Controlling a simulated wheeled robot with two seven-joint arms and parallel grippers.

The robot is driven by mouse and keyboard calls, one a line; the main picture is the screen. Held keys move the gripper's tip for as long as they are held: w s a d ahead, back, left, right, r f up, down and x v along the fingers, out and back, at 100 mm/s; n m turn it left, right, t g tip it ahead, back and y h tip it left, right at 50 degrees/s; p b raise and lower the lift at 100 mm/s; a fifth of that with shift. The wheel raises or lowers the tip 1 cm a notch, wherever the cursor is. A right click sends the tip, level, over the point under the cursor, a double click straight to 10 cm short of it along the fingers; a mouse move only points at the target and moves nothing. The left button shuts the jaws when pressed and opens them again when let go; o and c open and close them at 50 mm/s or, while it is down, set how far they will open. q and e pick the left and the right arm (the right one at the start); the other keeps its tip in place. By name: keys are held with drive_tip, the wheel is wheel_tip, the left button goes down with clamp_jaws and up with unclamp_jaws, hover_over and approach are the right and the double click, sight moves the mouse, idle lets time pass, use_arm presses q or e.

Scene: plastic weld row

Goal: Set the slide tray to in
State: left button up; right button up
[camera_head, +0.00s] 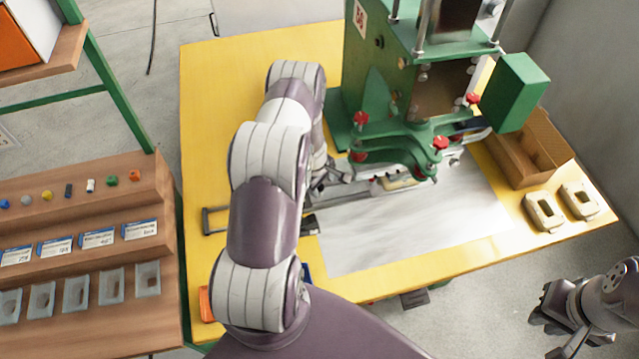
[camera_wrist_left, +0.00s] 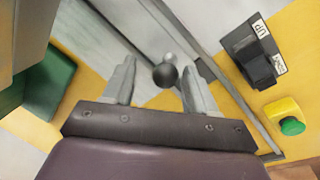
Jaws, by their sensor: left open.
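The slide tray (camera_head: 398,184) is a long metal slide low on the table, running from under the green press toward the left. Pale parts sit on it near the press. My left gripper (camera_head: 334,178) is at the slide, left of the press, partly hidden by its own arm. In the left wrist view, a round dark knob (camera_wrist_left: 165,76) on a metal rod lies between the open fingers of the gripper (camera_wrist_left: 158,68); I cannot tell whether either finger touches it. My right gripper (camera_head: 560,318) hangs at the lower right, off the table, away from the slide.
The green press (camera_head: 400,110) with red knobs stands over the slide. A black switch (camera_wrist_left: 250,52) labelled UP and a green button (camera_wrist_left: 291,126) sit beside the rail. A wooden box (camera_head: 530,150) and two pale parts (camera_head: 545,212) lie right. The grey mat (camera_head: 410,230) is clear in front.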

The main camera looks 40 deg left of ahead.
use_arm(q)
drive_tip(key=shift+d, duration=0.15)
drive_tip(key=shift+r, duration=0.2)
wheel_tip(320, 180, up, 12)
drive_tip(key=s+p, duration=0.1)
drive_tip(key=s, duration=0.1)
drive_tip(key=shift+s, duration=0.15)
idle(0.4)
